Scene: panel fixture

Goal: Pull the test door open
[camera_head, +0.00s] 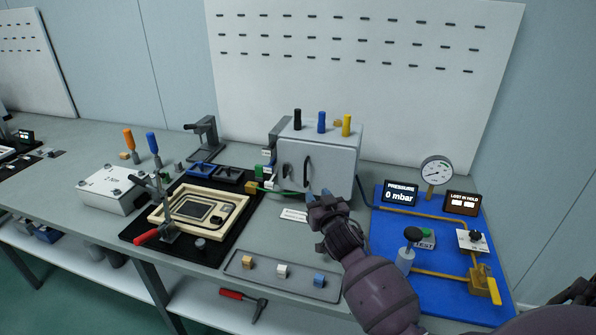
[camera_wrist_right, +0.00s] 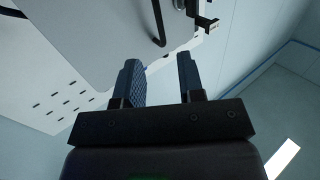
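The test door is the light grey front (camera_head: 322,166) of a grey box on the bench, and it looks closed. Its dark bar handle (camera_head: 307,171) stands upright near the door's left side. The handle also shows in the wrist view as a black bar (camera_wrist_right: 158,22) beyond the fingertips. My right gripper (camera_head: 320,196) is just below and in front of the door, apart from the handle. In the wrist view its two blue fingers (camera_wrist_right: 158,64) are spread with nothing between them. My left gripper is in neither view.
Black, blue and yellow handled tools (camera_head: 321,123) stand on the box. A blue pressure panel (camera_head: 388,225) with a gauge is to the right. A black mat (camera_head: 137,229) with a beige frame is to the left. A tray (camera_head: 301,287) with small blocks lies in front.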

